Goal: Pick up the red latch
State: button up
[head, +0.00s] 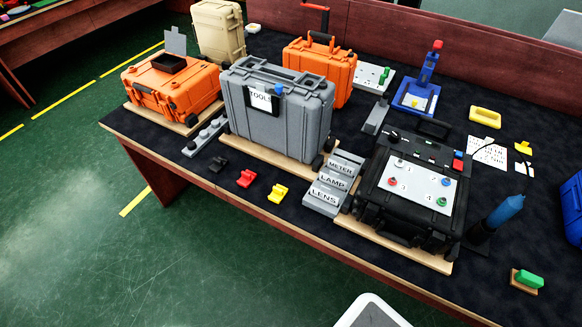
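The red latch (246,179) is a small red piece lying on the dark table top near its front edge. It sits between a black latch (217,164) on its left and a yellow latch (278,193) on its right. All three lie in front of the grey case and stand apart from each other. My gripper is not in view.
A grey case (258,123) labelled TOOLS stands behind the latches on a wooden board. A stepped grey holder (325,199) with METER, LAMP and LENS labels and a black case (372,216) are to the right. An orange case (196,88) is at left.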

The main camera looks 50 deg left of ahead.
aim_at(247, 177)
jog(key=u, duration=2.05)
